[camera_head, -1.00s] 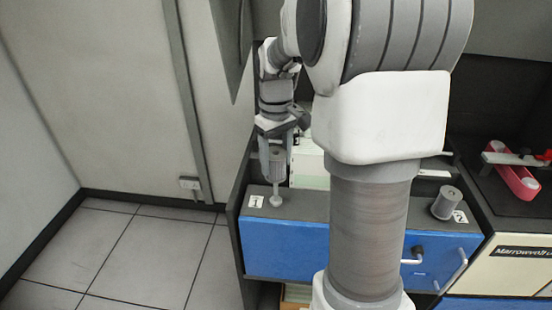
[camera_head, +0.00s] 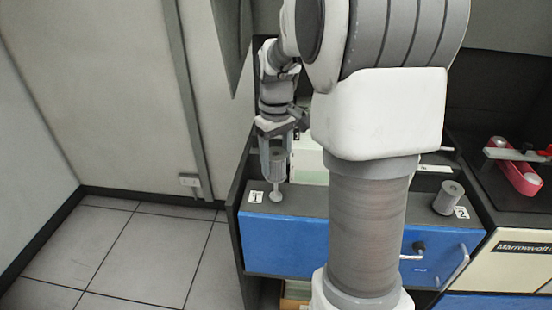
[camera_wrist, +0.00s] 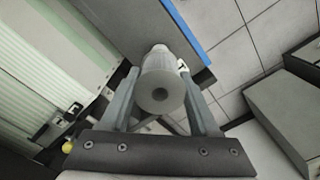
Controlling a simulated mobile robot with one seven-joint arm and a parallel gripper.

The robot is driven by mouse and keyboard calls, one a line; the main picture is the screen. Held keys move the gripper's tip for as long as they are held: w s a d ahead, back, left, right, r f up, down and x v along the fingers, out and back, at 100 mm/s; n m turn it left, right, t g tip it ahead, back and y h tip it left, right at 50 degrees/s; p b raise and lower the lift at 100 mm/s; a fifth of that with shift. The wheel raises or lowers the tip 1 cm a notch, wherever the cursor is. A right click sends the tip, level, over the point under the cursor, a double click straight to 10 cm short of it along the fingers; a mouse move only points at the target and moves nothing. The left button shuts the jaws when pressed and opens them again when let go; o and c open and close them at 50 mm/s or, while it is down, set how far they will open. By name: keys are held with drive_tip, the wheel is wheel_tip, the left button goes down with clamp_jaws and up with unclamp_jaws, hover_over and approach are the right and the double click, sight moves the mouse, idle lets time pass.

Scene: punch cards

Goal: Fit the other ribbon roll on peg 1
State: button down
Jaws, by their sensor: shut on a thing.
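A grey ribbon roll (camera_head: 278,163) is held upright between the two fingers of my gripper (camera_head: 277,170), which is shut on it. Peg 1 (camera_head: 276,195), pale with a round foot, stands by the label "1" at the left end of the dark shelf top. The roll is directly above the peg in the head view; whether the peg's tip is inside it is hidden. Another grey roll (camera_head: 448,197) stands by label "2" at the right.
The blue drawer front (camera_head: 290,245) with handles lies below the shelf top (camera_head: 315,203). My arm hides the middle of it. A red and white part (camera_head: 522,178) lies on the dark surface at right. Pale paper stacks (camera_wrist: 40,65) are beside the gripper in the wrist view.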

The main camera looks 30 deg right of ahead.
sight(276, 181)
drive_tip(key=shift+f+b, duration=2.15)
drive_tip(key=shift+f, duration=1.1)
idle(1.2)
drive_tip(key=shift+c, duration=0.2)
unclamp_jaws()
wheel_tip(276, 181, up, 18)
drive_tip(key=p, duration=0.2)
drive_tip(key=shift+f+p, duration=0.25)
drive_tip(key=shift+p, duration=0.1)
drive_tip(key=s+a+f+m+t, duration=0.1)
drive_tip(key=s+a+f+t, duration=0.1)
drive_tip(key=s+a, duration=0.4)
drive_tip(key=s+a+f+m+t, duration=0.1)
drive_tip(key=s+a, duration=0.5)
drive_tip(key=s, duration=0.6)
drive_tip(key=f+t, duration=0.1)
drive_tip(key=t, duration=0.1)
drive_tip(key=shift+s+a+t, duration=0.15)
drive_tip(key=shift+a+t, duration=0.05)
drive_tip(key=shift+t, duration=0.1)
drive_tip(key=shift+s+f, duration=0.15)
drive_tip(key=shift+f, duration=0.1)
drive_tip(key=shift+c, duration=0.4)
